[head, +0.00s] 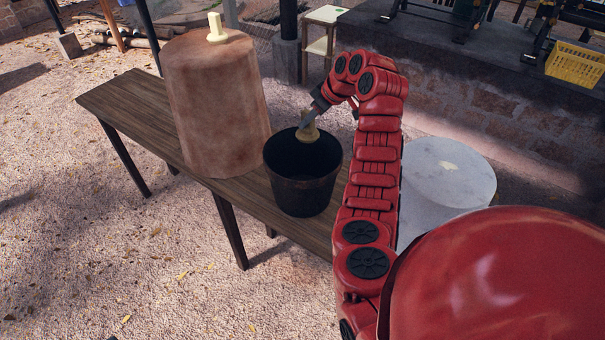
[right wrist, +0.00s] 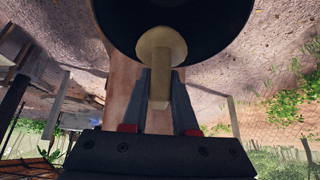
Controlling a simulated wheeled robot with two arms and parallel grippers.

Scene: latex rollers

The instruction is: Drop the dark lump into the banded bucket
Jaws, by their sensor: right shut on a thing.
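The lump (head: 307,134) is brownish tan in the head view, darker than the pale pieces nearby. In the right wrist view it (right wrist: 159,52) looks mushroom-shaped, with a rounded head and a narrow stem. My right gripper (head: 314,115) is shut on the stem, between both fingers. The lump hangs at the mouth of the black banded bucket (head: 303,196), near its far rim; I cannot tell how far below the rim it reaches. The bucket stands upright on the bench, and its dark mouth (right wrist: 215,25) fills the top of the wrist view. My left gripper is not in view.
A large brown cylinder (head: 215,100) with a pale yellow piece (head: 216,27) on top stands left of the bucket on the wooden bench (head: 120,105). A white cylinder (head: 455,180) with a pale piece (head: 448,165) stands right of my arm. The bench's left end is clear.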

